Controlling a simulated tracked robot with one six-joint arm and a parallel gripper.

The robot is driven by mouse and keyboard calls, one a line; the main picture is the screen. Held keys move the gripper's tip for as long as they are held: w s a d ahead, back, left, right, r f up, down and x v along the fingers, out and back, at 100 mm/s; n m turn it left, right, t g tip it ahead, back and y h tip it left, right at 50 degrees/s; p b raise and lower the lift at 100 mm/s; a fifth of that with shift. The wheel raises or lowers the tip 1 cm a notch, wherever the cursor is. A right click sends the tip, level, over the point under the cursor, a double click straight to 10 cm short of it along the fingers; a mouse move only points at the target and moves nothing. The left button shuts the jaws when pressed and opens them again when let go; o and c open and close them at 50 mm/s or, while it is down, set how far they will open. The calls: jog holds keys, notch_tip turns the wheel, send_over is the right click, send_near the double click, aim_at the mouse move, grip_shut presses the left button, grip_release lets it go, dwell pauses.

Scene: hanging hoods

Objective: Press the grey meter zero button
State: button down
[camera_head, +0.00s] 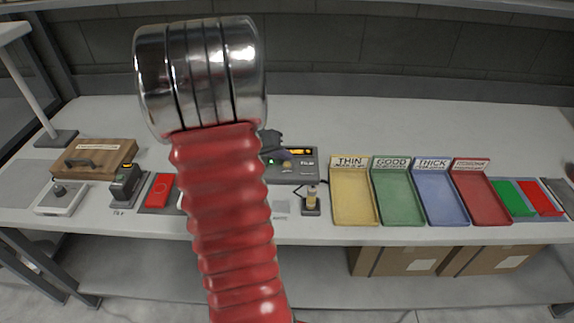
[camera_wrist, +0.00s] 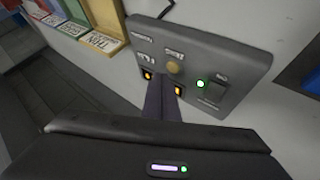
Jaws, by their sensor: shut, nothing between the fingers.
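The grey meter (camera_head: 308,169) stands on the bench behind my arm, with its left part hidden. In the wrist view its panel (camera_wrist: 225,62) appears upside down, with a round tan button (camera_wrist: 173,67), a lit green lamp (camera_wrist: 200,84) and orange display parts (camera_wrist: 147,75). The labels are too small to read surely. The tan button also shows in the head view (camera_head: 287,164). My gripper (camera_wrist: 165,88) is shut and empty, its fingertips over the panel close to the tan button. I cannot tell whether they touch the panel. In the head view my gripper is mostly hidden behind the arm.
Yellow (camera_head: 352,200), green (camera_head: 395,200), blue (camera_head: 438,200) and red (camera_head: 480,195) labelled trays stand right of the meter. A small post on a base (camera_head: 311,202) stands in front. A wooden case (camera_head: 92,157) and a dark device (camera_head: 126,184) are at left.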

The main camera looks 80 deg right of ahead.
jog(key=shift+r, duration=2.5)
jog(key=a+f+n+y, duration=0.2)
jog(key=a+f+n, duration=0.1)
jog(key=a, duration=0.3)
jog(key=w+a+r+n+t+y, duration=0.1)
jog(key=w+a+r+n+t, duration=0.1)
jog(key=w+a, duration=0.45)
jog(key=w+a+r+n+t, duration=0.1)
jog(key=w+a+n+t, duration=0.15)
jog(key=a, duration=0.75)
jog(key=w+a+r+n+t+y, duration=0.1)
jog(key=w+a+r+n+t, duration=0.1)
jog(key=w+a, duration=0.45)
jog(key=a+r+n+t+y, duration=0.1)
jog(key=a+r+n+t, duration=0.1)
jog(key=a, duration=1)
jog(key=w+a+r+n+t+y, duration=0.1)
jog(key=a+r+n, duration=0.3)
jog(key=a, duration=0.9)
jog(key=shift+w+r+n+t+y, duration=0.15)
jog(key=shift+r+n+t+y, duration=0.2)
jog(key=shift+r+t+y, duration=0.4)
